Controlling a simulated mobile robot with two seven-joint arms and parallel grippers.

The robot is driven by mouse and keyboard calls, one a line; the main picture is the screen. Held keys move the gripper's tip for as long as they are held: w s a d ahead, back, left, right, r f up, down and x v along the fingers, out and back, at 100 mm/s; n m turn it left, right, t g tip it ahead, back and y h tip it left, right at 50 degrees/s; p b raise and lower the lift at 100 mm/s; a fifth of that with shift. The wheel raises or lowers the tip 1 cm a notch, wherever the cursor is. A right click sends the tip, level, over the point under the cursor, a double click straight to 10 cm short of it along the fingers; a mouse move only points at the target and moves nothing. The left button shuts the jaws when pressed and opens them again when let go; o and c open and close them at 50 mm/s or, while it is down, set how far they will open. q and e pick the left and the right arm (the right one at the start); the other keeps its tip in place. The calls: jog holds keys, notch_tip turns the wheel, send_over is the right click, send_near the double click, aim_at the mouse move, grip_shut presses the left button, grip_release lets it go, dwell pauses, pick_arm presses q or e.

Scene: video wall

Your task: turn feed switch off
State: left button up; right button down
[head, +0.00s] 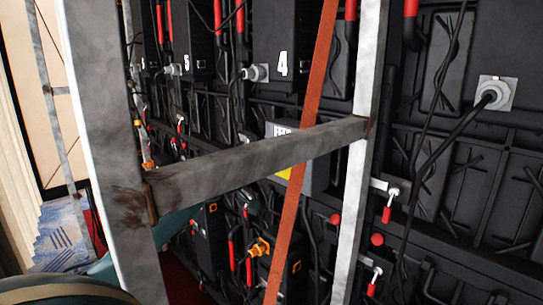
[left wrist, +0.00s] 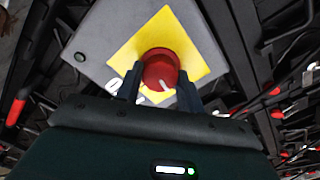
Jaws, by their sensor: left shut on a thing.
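The feed switch is a round red knob (left wrist: 160,67) on a yellow plate (left wrist: 194,48), mounted on a grey box (left wrist: 100,38), in the left wrist view. A short pale mark on the knob points toward the bottom of that picture, slightly right. My left gripper (left wrist: 159,86) has one dark finger on each side of the knob and is shut on it. In the head view, the grey box (head: 318,172) shows partly behind a metal crossbar, with a bit of yellow plate (head: 284,173) visible. The knob and left fingers are hidden there. My right gripper is in neither view.
A metal frame with an upright post (head: 110,130) and a crossbar (head: 255,157) stands in front of the box. An orange strap (head: 303,145) runs diagonally past it. Black panels with cables, red-handled latches (head: 387,208) and a grey connector (head: 492,94) fill the wall behind.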

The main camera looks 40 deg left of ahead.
pick_arm(q)
jog(key=shift+n+p, duration=0.6)
jog(key=shift+n, duration=0.3)
jog(key=o, duration=1)
jog(key=s+a+b, duration=0.1)
jog(key=s+b, duration=0.2)
jog(key=s, duration=1)
jog(key=shift+s, duration=0.15)
